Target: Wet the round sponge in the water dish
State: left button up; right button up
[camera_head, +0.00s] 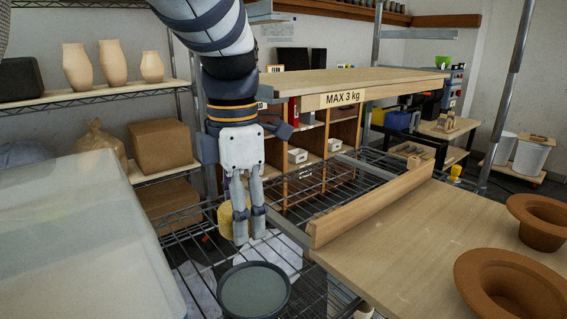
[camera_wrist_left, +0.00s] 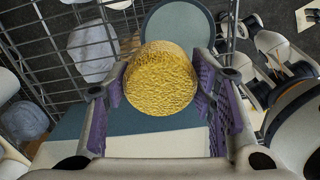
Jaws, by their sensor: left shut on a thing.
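The round yellow sponge (camera_wrist_left: 160,78) is held between the finger pads of my left gripper (camera_wrist_left: 162,88) in the left wrist view. In the head view the left gripper (camera_head: 246,222) points down, and part of the sponge (camera_head: 226,219) shows behind and left of its fingers. The dark-rimmed round water dish (camera_head: 254,291) stands below and in front of the gripper, cut by the bottom edge. The dish (camera_wrist_left: 181,32) also shows beyond the sponge in the wrist view. The sponge looks apart from the dish. My right gripper is not in view.
A wire shelf (camera_head: 185,240) lies under the gripper. A wooden board with a raised lip (camera_head: 370,206) is to the right, with brown pots (camera_head: 509,283) on it. A shelf marked MAX 3 kg (camera_head: 350,84) is behind. A translucent bin (camera_head: 75,240) fills the left front.

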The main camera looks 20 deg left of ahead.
pick_arm(q)
jog(key=shift+r, duration=0.35)
jog(key=c, duration=0.4)
jog(key=shift+o, duration=0.2)
